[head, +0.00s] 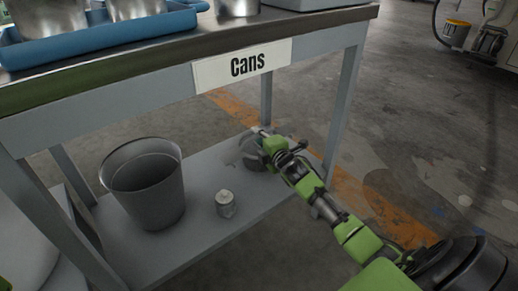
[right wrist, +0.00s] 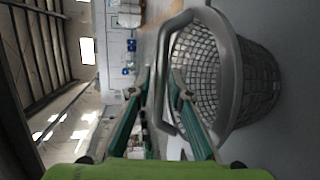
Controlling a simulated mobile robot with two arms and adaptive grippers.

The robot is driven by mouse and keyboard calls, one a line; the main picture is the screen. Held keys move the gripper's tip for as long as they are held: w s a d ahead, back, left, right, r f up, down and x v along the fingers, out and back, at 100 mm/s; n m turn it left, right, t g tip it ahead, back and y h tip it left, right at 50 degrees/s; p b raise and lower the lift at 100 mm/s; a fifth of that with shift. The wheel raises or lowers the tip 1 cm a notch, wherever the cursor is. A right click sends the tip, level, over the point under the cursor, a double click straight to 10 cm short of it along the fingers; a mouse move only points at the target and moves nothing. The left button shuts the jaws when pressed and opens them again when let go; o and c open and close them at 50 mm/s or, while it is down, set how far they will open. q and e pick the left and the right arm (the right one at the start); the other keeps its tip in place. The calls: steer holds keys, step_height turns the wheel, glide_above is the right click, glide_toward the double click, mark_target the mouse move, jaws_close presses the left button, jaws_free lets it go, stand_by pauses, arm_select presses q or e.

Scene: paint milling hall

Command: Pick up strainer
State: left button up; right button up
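The strainer (right wrist: 262,82) is a grey mesh basket with a solid rim and a loop handle (right wrist: 158,85), seen on its side in the right wrist view. In the head view the strainer (head: 252,152) is at the far right end of the lower shelf, mostly hidden by my right gripper (head: 272,143). In the right wrist view my right gripper (right wrist: 160,88) has its fingers apart, with the handle's bar showing between the fingertips. No grip on it is visible. My left gripper is not in view.
Table legs flank the shelf. Open floor lies to the right.

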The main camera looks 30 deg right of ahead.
jaws_close()
steer(key=shift+r, duration=0.15)
